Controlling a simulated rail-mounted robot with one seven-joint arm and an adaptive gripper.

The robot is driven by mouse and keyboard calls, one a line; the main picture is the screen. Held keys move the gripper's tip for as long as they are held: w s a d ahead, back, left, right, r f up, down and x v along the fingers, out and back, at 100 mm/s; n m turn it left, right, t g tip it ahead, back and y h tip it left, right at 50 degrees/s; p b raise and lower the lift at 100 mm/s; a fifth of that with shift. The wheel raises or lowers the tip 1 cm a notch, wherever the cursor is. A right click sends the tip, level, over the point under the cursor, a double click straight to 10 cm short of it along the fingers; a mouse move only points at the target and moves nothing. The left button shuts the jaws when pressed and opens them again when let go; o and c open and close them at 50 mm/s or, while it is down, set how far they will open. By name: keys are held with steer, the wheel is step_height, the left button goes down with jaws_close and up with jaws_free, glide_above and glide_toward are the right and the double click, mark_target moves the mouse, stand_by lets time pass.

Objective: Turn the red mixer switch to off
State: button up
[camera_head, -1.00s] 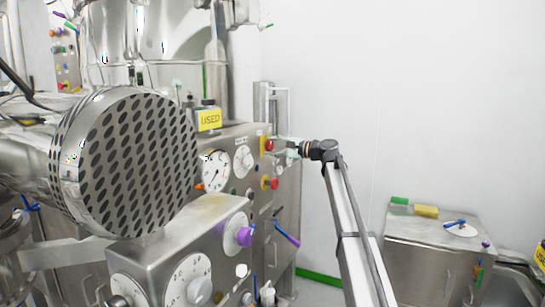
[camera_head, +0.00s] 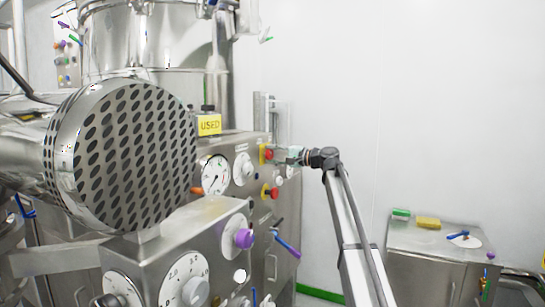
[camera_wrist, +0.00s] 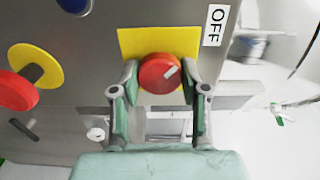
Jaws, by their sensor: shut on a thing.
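The red mixer switch (camera_wrist: 158,74) is a round red knob on a yellow plate (camera_wrist: 128,42) in the wrist view. A pale mark on it slants up and to the right. A white "OFF" label (camera_wrist: 215,26) lies to the upper right of the plate. My gripper (camera_wrist: 159,80) has one green-padded finger on each side of the knob and is shut on it. In the head view, the red switch (camera_head: 268,153) is on the steel panel's right part, with my gripper (camera_head: 280,155) at its right side, partly hiding it.
A second red knob on a yellow disc (camera_head: 271,192) sits lower on the same panel. A white dial (camera_head: 243,170) and a gauge (camera_head: 215,176) are to the left. A perforated drum (camera_head: 125,155) fills the left foreground. A steel cabinet (camera_head: 440,240) stands at right.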

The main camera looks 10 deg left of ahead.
steer(key=o, duration=1.1)
steer(key=shift+a, duration=0.1)
steer(key=shift+o, duration=0.2)
steer(key=v, duration=1.2)
